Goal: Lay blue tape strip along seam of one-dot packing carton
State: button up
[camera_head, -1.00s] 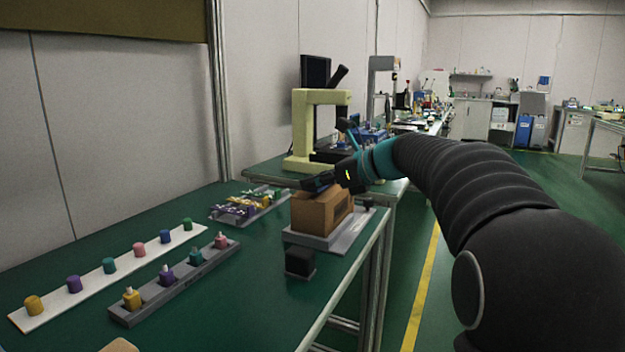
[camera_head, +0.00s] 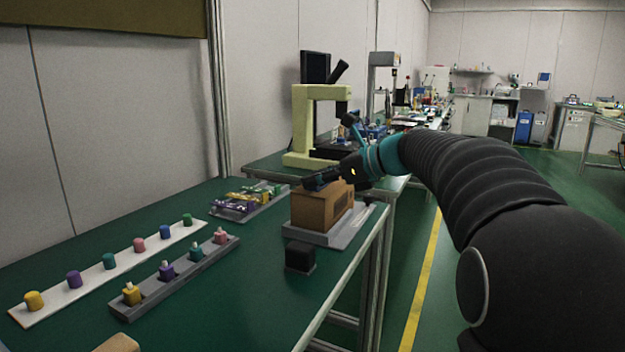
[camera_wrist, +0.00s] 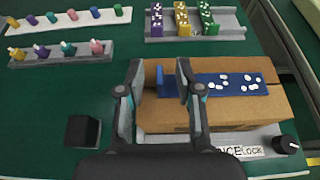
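The brown carton (camera_head: 313,210) sits on a grey fixture plate near the table's right edge. In the wrist view the carton (camera_wrist: 155,118) shows below my gripper. A blue strip with several white spots (camera_wrist: 232,84) lies across its top, with a small raised blue end (camera_wrist: 164,82) toward the left. My gripper (camera_wrist: 158,84) is open above the carton, fingers apart on either side of the strip's left end. I cannot tell if they touch it. In the head view my gripper (camera_head: 322,181) is over the carton's top. No dot mark on the carton can be made out.
The fixture plate (camera_head: 330,239) has a black knob (camera_wrist: 286,144) at its right. A black block (camera_head: 300,257) stands in front. A tray of spotted pieces (camera_wrist: 222,33) lies behind. Racks of coloured bottles (camera_head: 176,280) and caps (camera_head: 122,265) are at left. A yellow-green stand (camera_head: 300,125) rises behind.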

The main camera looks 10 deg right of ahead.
jog(key=v, duration=1)
jog(key=shift+s+d, duration=0.2)
jog(key=shift+d, duration=0.1)
jog(key=shift+r, duration=0.1)
jog(key=s+d+f+n+g+h, duration=0.1)
jog(key=s+f+n+h, duration=0.25)
jog(key=f+n, duration=0.4)
jog(key=s+d+f+n+g+h, duration=0.25)
jog(key=s+f+n, duration=0.2)
jog(key=f, duration=0.55)
jog(key=s+a+f+n+h, duration=0.1)
jog(key=s+a+f+n, duration=0.1)
jog(key=s, duration=0.5)
jog(key=s+a+f+n+h, duration=0.2)
jog(key=s+a+f+n, duration=0.1)
jog(key=s+n, duration=0.4)
jog(key=s+a+f+n+t+h, duration=0.1)
jog(key=s+a+f+n, duration=0.1)
jog(key=s, duration=0.5)
jog(key=shift+a+f+n+h, duration=0.4)
jog(key=shift+a+n, duration=0.5)
jog(key=shift+n, duration=0.3)
